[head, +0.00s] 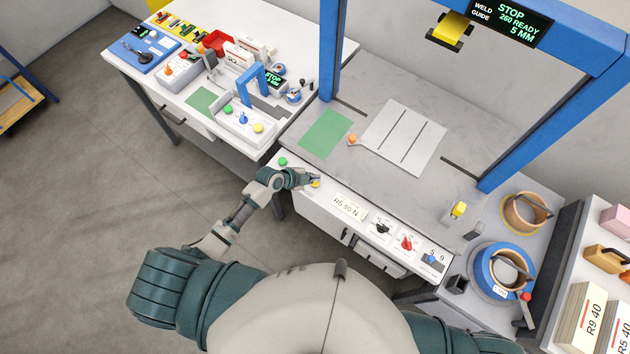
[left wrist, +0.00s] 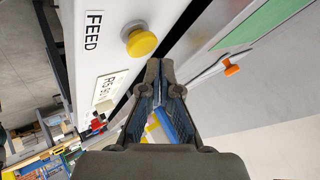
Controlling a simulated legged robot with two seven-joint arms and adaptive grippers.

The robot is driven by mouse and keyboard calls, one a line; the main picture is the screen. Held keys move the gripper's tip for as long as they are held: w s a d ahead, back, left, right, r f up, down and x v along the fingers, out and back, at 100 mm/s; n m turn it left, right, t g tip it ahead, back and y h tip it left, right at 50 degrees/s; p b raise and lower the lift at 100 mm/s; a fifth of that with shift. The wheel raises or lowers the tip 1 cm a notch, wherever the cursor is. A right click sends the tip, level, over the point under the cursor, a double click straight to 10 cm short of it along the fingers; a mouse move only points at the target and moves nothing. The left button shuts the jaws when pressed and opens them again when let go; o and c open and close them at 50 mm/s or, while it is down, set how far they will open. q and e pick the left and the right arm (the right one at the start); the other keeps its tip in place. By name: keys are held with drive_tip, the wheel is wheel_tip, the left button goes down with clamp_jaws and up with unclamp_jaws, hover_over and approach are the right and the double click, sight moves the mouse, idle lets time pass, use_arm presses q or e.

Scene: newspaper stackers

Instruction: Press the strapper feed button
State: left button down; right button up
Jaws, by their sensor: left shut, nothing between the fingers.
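The yellow feed button (left wrist: 140,42) is a round knob on the white front panel, beside the printed word FEED (left wrist: 93,30). In the head view the yellow button (head: 315,184) shows partly, close under my left gripper (head: 312,179). In the left wrist view my left gripper (left wrist: 160,68) has its fingertips together with nothing between them. The tips lie just below and right of the button in that picture, with a small gap between. The button does not look pressed. My right gripper is not in view.
The strapper's blue frame (head: 331,50) rises over the grey top, with a display (head: 512,20) reading STOP, 260 READY, 5 MM. The panel also carries a green button (head: 282,161), a label (head: 348,208), and black, red (head: 406,243) and blue knobs. Another white workbench stands left.

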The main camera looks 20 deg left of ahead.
use_arm(q)
drive_tip(key=shift+f, duration=0.1)
drive_tip(key=shift+f, duration=0.3)
drive_tip(key=shift+f+b, duration=0.5)
drive_tip(key=shift+b, duration=0.15)
idle(0.7)
drive_tip(key=shift+s, duration=0.1)
drive_tip(key=shift+r+p, duration=0.8)
drive_tip(key=shift+r, duration=0.1)
wheel_tip(320, 180, up, 5)
drive_tip(key=p, duration=0.4)
drive_tip(key=shift+r, duration=0.1)
